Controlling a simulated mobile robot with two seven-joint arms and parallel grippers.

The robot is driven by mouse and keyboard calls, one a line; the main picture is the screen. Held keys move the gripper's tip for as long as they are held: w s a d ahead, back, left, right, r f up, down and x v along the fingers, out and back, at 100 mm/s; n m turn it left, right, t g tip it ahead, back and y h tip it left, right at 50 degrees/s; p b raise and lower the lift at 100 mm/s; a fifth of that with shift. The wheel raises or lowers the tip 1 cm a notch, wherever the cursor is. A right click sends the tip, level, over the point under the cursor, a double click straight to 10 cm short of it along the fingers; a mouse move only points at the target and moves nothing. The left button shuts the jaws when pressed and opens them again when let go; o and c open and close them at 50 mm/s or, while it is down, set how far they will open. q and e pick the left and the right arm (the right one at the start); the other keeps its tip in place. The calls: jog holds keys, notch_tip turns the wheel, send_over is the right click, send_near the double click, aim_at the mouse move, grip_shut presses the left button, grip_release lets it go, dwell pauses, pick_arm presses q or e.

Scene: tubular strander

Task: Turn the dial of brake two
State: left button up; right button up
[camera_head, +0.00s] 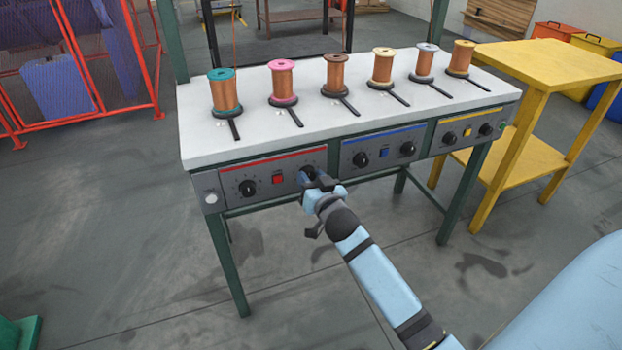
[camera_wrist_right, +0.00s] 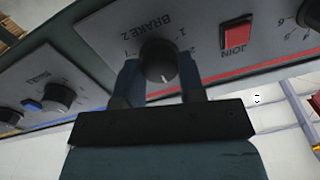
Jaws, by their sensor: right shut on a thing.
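The brake two dial (camera_wrist_right: 158,62) is a round black knob with a pale pointer mark, on the grey front panel with the red stripe. The label BRAKE 2 reads upside down beside it in the right wrist view. My right gripper (camera_head: 313,178) reaches the right end of that panel in the head view. Its two fingers (camera_wrist_right: 160,78) lie on either side of the dial and are shut on it. In the head view the gripper mostly hides this dial. My left gripper is not in view.
A red JOIN button (camera_wrist_right: 236,35) and another black dial (camera_head: 247,188) share the panel. Blue-striped (camera_head: 384,150) and yellow-striped (camera_head: 466,131) panels follow to the right. Several copper spools (camera_head: 282,82) stand on the white table top (camera_head: 240,148). A yellow table (camera_head: 545,62) stands at right.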

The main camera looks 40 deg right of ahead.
jog(key=shift+c, duration=1.4)
jog(key=shift+r+n+p, duration=0.2)
jog(key=shift+n+p, duration=0.5)
jog(key=shift+p, duration=0.25)
pick_arm(q)
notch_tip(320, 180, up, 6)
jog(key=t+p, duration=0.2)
jog(key=p, duration=0.1)
pick_arm(e)
jog(key=shift+r+n, duration=0.1)
jog(key=shift+n, duration=1.1)
jog(key=n+p, duration=0.3)
jog(key=n, duration=0.3)
jog(key=n+p, duration=0.1)
jog(key=n, duration=0.1)
jog(key=shift+w+n, duration=0.1)
jog(key=shift+n, duration=0.2)
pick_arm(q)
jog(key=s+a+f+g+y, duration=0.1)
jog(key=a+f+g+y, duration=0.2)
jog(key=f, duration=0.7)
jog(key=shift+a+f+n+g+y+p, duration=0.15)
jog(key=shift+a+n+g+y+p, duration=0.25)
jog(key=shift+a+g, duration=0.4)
pick_arm(e)
jog(key=shift+a+n+h, duration=0.1)
jog(key=shift+n+h, duration=0.2)
jog(key=shift+n, duration=1.1)
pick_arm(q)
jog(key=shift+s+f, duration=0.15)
